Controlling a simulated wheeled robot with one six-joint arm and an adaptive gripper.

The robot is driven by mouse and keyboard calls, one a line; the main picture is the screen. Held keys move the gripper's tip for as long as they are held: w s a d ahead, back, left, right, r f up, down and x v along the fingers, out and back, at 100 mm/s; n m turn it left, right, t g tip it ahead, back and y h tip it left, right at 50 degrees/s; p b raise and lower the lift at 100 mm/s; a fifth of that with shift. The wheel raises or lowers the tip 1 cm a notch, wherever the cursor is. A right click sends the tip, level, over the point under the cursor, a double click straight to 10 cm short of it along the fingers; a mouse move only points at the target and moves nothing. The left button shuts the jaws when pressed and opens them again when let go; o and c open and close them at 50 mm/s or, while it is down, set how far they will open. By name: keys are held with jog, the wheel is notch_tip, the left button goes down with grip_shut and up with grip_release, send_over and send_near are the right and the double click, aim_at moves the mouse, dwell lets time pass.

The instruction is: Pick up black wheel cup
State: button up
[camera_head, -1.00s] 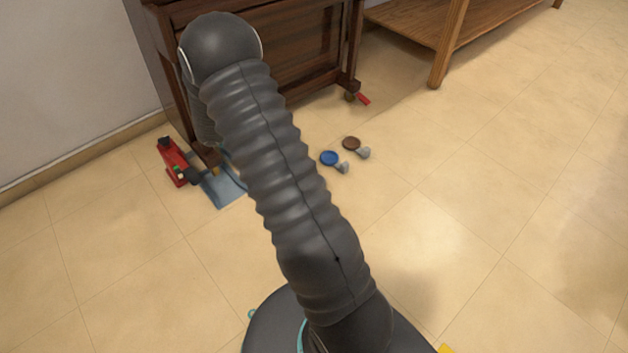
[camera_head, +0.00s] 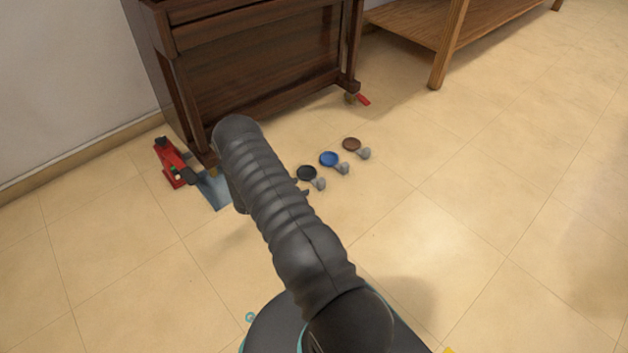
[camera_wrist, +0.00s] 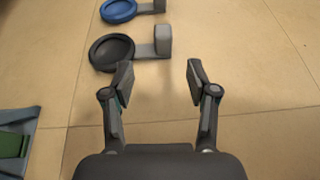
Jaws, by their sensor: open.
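The black wheel cup (camera_head: 307,173) lies on the tiled floor, a round black dish with a grey post at its side. It also shows in the wrist view (camera_wrist: 112,51), ahead and left of centre, its grey block (camera_wrist: 163,40) pointing right. My gripper (camera_wrist: 158,72) is open and empty, its two fingers apart over bare floor. The left fingertip appears close to the near right edge of the black cup, and I cannot tell whether they touch. In the head view my arm hides most of the gripper.
A blue wheel cup (camera_head: 328,158) and a brown one (camera_head: 351,144) stand in a row beyond the black one. A red jack-like tool (camera_head: 172,162) and a blue-grey plate (camera_head: 215,190) lie at left by the piano (camera_head: 260,60). The floor at right is clear.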

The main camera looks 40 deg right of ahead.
aim_at(318, 183)
jog(key=x, duration=0.9)
jog(key=b+x, duration=0.1)
jog(key=x, duration=0.1)
jog(key=shift+s+d+r, duration=0.1)
jog(key=shift+s+r, duration=0.05)
jog(key=shift+s, duration=0.15)
grip_shut()
